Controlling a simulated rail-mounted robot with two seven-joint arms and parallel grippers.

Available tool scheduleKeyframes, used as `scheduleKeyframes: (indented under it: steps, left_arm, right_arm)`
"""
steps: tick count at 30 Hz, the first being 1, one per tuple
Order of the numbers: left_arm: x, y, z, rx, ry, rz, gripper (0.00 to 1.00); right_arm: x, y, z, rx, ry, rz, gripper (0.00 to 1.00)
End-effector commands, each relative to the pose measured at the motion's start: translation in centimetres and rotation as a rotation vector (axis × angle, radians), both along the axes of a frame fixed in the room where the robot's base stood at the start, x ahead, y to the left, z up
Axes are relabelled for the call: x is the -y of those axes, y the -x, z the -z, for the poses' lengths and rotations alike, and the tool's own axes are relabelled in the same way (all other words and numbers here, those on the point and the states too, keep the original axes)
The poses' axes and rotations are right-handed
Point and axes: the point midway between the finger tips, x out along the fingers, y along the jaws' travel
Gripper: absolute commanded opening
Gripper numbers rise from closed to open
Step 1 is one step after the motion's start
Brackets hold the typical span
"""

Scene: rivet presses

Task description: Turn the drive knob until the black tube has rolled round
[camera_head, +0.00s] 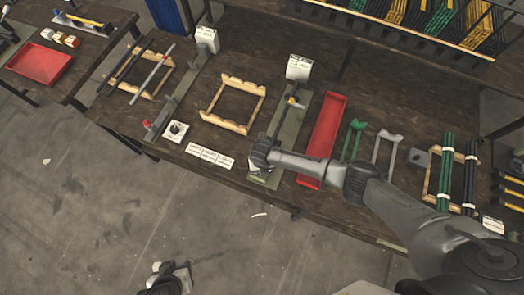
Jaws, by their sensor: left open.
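A round black knob (176,128) on a white plate sits at the front of the left press rail; I cannot tell whether it is the drive knob. A dark tube-like part (283,117) lies along the green press bed (303,112) in the middle. Which dark tube is the task's black tube is unclear. My right arm reaches in from the right; its wrist covers the front of the green bed, and its fingers are hidden or too small to read. My left gripper (180,274) is open and empty, low over the floor, away from the bench.
A red tray (325,130) lies right of the green bed. Green and grey forked stands (353,138) follow. A wooden rack (436,184) at right holds banded green and black tubes. An empty wooden cradle (247,127) lies left of the bed.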

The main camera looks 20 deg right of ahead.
Motion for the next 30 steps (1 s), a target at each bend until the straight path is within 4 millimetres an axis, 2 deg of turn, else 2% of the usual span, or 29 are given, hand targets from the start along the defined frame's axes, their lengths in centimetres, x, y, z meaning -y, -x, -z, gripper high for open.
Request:
scheduleKeyframes:
  steps: [19, 20, 27, 30]
  left_arm:
    - [0.38, -0.01, 0.09, 0.0, 0.013, -0.008, 0.45]
    - [0.4, -0.01, 0.09, 0.0, 0.014, -0.009, 0.45]
    - [0.37, -0.01, 0.09, 0.0, 0.013, -0.008, 0.45]
    - [0.32, 0.0, 0.09, -0.001, 0.011, -0.007, 0.45]
  right_arm:
    - [0.07, 0.06, 0.05, -0.001, 0.001, -0.04, 0.26]
    - [0.06, 0.05, 0.05, -0.001, 0.001, -0.04, 0.52]
    - [0.04, 0.03, 0.03, 0.0, 0.001, -0.04, 0.75]
    - [0.03, 0.03, 0.02, 0.0, 0.0, -0.04, 0.75]
